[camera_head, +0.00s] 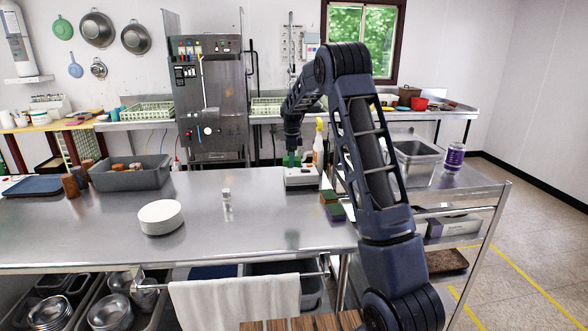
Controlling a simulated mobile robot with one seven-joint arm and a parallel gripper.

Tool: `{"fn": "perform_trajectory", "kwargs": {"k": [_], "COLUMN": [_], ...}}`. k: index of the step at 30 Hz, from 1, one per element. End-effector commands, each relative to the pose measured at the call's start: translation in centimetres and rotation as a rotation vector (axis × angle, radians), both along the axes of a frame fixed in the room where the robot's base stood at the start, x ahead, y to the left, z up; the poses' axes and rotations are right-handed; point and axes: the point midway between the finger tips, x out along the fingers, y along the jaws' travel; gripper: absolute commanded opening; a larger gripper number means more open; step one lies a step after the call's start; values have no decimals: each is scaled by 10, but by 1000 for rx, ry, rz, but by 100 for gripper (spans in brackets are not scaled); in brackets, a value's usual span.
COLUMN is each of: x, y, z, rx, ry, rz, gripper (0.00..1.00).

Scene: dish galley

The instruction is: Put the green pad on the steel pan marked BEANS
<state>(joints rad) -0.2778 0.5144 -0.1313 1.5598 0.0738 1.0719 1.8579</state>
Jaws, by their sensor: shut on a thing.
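My gripper (292,154) reaches down at the far right part of the steel table. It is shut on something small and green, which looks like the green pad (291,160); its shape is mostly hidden. The gripper is just above a white box-like thing (302,178), and I cannot tell whether the pad touches it. A steel pan (420,172) stands on the right-hand steel cart, partly behind my arm. I cannot read any BEANS mark on it.
A spray bottle (318,148) stands close beside the gripper. Coloured sponges (331,205) lie at the table's right edge. A purple can (455,157) stands right of the pan.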

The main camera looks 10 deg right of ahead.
Motion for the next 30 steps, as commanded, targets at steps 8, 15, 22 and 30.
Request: {"fn": "perform_trajectory", "kwargs": {"k": [8,15,22,30], "x": [3,23,36,32], "y": [-8,-70,-155,-254], "z": [15,55,110,175], "rx": [0,2,5,2], "ry": [-1,-2,-3,-3], "rz": [2,22,57,94], "gripper": [31,31,31,31]}}
